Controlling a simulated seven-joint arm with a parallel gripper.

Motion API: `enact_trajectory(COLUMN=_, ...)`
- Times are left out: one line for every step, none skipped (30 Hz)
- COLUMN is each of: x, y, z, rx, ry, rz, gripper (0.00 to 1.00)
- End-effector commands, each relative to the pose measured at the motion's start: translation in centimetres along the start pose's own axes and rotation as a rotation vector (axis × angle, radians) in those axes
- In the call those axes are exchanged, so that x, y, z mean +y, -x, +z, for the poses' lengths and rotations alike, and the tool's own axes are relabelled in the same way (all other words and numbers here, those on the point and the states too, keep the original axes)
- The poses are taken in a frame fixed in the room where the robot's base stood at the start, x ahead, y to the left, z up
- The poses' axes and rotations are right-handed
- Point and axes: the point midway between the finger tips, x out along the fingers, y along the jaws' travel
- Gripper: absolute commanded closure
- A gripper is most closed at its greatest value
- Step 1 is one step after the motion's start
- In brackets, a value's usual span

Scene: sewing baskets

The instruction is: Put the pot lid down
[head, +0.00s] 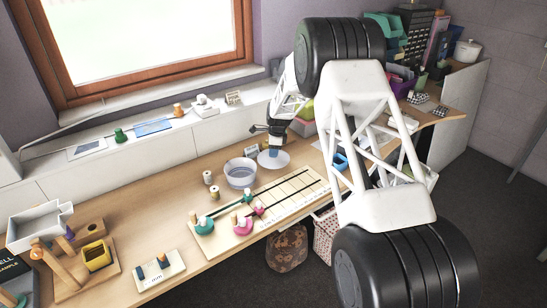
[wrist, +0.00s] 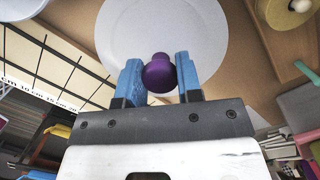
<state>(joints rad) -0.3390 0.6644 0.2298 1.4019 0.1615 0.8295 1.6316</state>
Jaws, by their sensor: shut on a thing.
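My gripper (head: 274,151) hangs over the back of the desk, its blue fingers shut on a round purple knob (wrist: 158,73). The knob sits in front of a white, flat, round pot lid (wrist: 165,30), which fills the top middle of the wrist view. In the head view the lid (head: 280,162) is a pale disc under my gripper, just right of a grey-white round pot (head: 240,173). Whether the lid touches the desk or hangs just above it I cannot tell. The fingers hide the knob in the head view.
A ruled board (head: 288,192) with teal and pink items lies in front of the lid. Two thread spools (head: 208,178) stand left of the pot. A small sign (head: 251,149) stands behind. Bare desk (head: 175,215) shows to the left; bins and boxes crowd the right.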

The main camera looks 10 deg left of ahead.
Motion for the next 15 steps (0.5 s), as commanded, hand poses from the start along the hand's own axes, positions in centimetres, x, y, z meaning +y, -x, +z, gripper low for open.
enact_trajectory(x=0.0, y=-0.5, z=-0.1, rx=0.000, ry=0.000, rz=0.002, gripper=0.90)
enact_trajectory(x=0.1, y=-0.7, z=-0.1, rx=0.000, ry=0.000, rz=0.002, gripper=0.90)
enact_trajectory(x=0.0, y=-1.1, z=-0.1, rx=0.000, ry=0.000, rz=0.001, gripper=0.90)
enact_trajectory(x=0.0, y=-1.4, z=-0.2, rx=0.000, ry=0.000, rz=0.001, gripper=0.90)
enact_trajectory(x=0.0, y=-1.8, z=-0.2, rx=0.000, ry=0.000, rz=0.001, gripper=0.90)
enact_trajectory(x=0.0, y=-2.2, z=-0.3, rx=0.000, ry=0.000, rz=0.001, gripper=0.90)
enact_trajectory(x=0.0, y=-2.5, z=-0.3, rx=0.000, ry=0.000, rz=0.002, gripper=0.90)
enact_trajectory(x=0.1, y=-2.8, z=-0.3, rx=0.000, ry=0.000, rz=0.002, gripper=0.90)
enact_trajectory(x=0.0, y=-3.0, z=-0.4, rx=0.000, ry=0.000, rz=0.001, gripper=0.90)
enact_trajectory(x=0.0, y=-3.1, z=-0.4, rx=0.000, ry=0.000, rz=0.001, gripper=0.90)
enact_trajectory(x=0.0, y=-3.2, z=-0.4, rx=0.000, ry=0.000, rz=0.001, gripper=0.90)
enact_trajectory(x=0.0, y=-3.2, z=-0.4, rx=0.000, ry=0.000, rz=0.000, gripper=0.90)
enact_trajectory(x=0.0, y=-3.2, z=-0.4, rx=0.000, ry=0.000, rz=0.000, gripper=0.90)
enact_trajectory(x=0.0, y=-3.2, z=-0.4, rx=0.000, ry=0.000, rz=0.000, gripper=0.90)
enact_trajectory(x=0.0, y=-3.2, z=-0.4, rx=0.000, ry=0.000, rz=0.000, gripper=0.90)
